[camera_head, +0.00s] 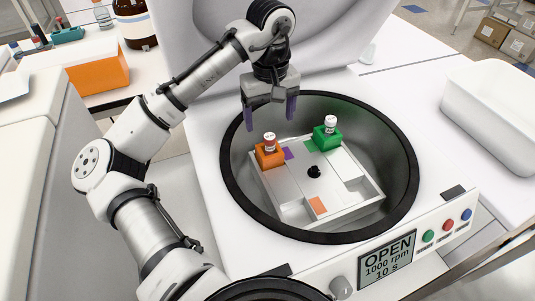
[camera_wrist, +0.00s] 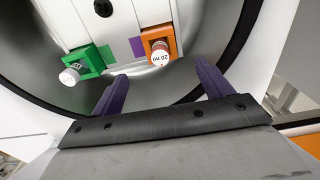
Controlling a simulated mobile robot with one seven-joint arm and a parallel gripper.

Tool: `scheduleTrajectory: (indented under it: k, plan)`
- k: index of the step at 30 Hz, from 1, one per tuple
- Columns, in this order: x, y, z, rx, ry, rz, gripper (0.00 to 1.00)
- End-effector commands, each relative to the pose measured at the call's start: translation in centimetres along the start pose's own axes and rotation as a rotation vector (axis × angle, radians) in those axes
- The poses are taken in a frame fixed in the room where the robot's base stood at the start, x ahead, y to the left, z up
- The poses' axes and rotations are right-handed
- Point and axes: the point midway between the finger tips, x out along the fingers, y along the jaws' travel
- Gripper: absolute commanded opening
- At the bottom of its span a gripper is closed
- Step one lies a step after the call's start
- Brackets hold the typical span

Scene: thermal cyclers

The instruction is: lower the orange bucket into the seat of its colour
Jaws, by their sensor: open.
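The orange bucket (camera_head: 270,157) carries a white-capped vial (camera_head: 269,139) and stands upright at the left corner of the pale rotor (camera_head: 275,187), beside a purple mark (camera_head: 288,153). I cannot tell whether it sits in the seat there or on top. In the wrist view the orange bucket (camera_wrist: 173,43) shows between and ahead of my fingers. An orange mark (camera_head: 317,205) lies by the rotor's front corner, where the recess (camera_head: 292,210) looks empty. My gripper (camera_head: 269,121) has two purple fingers, is open and empty, and hangs above and behind the orange bucket.
A green bucket (camera_head: 327,139) with a vial stands at the rotor's back corner by a green mark (camera_head: 310,146). The dark bowl rim (camera_head: 413,195) surrounds the rotor. The panel screen (camera_head: 385,262) reads OPEN, 1000 rpm, 10 s. A white bin (camera_head: 490,115) stands right.

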Motion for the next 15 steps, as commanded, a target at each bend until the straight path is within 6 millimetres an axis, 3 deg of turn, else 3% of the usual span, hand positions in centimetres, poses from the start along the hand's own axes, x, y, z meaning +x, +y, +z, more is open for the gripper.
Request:
scheduleTrajectory:
  k: [7, 15]
  plan:
    - [4.8, 0.0, 0.1, 0.001, -0.004, 0.002, 0.78]
    - [6.8, 0.0, 0.1, 0.000, -0.001, 0.002, 0.78]
